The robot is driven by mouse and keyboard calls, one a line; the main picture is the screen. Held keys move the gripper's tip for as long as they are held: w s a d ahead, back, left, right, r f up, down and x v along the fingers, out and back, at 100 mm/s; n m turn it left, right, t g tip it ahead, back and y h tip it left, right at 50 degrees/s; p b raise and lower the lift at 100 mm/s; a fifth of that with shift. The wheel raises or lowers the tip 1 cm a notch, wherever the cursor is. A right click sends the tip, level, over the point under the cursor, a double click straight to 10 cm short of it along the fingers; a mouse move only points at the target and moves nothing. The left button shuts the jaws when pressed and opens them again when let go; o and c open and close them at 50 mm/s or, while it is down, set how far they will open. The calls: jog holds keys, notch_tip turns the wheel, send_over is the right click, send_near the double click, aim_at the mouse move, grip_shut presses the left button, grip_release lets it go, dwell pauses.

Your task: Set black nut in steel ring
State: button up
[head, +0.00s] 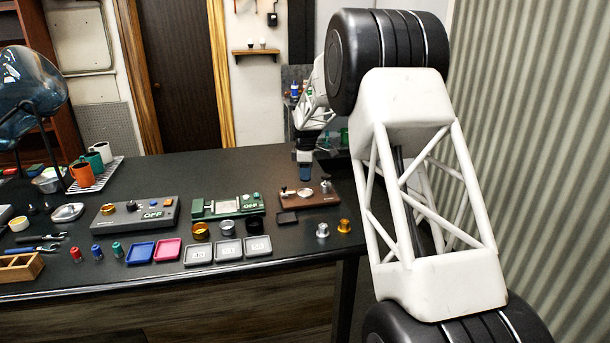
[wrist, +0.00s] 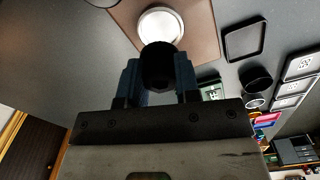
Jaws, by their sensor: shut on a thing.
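The black nut (wrist: 159,66) is a dark, faceted piece between the two blue fingers of my gripper (wrist: 158,76). My gripper is shut on it. The steel ring (wrist: 161,23) is a bright round piece on the brown board, just ahead of the nut in the wrist view. The nut overlaps the ring's near edge there, and I cannot tell whether they touch. In the head view my gripper (head: 305,171) points down over the brown board (head: 325,198).
A small dark tray (head: 287,217) lies in front of the board. A green device (head: 228,208) and a grey device (head: 135,214) stand to the left. Gold (head: 201,231), silver (head: 227,227) and black (head: 252,223) rings sit before them. Labelled trays (head: 228,249) line the front edge.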

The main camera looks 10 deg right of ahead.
aim_at(305, 193)
jog(key=shift+f, duration=0.15)
dwell(0.3)
jog(key=shift+f, duration=1.95)
jog(key=shift+f, duration=0.85)
dwell(1.9)
jog(key=o, duration=1.4)
jog(key=shift+o, duration=0.2)
jog(key=shift+r, duration=0.1)
jog(key=shift+r, duration=3.65)
jog(key=shift+s, duration=0.1)
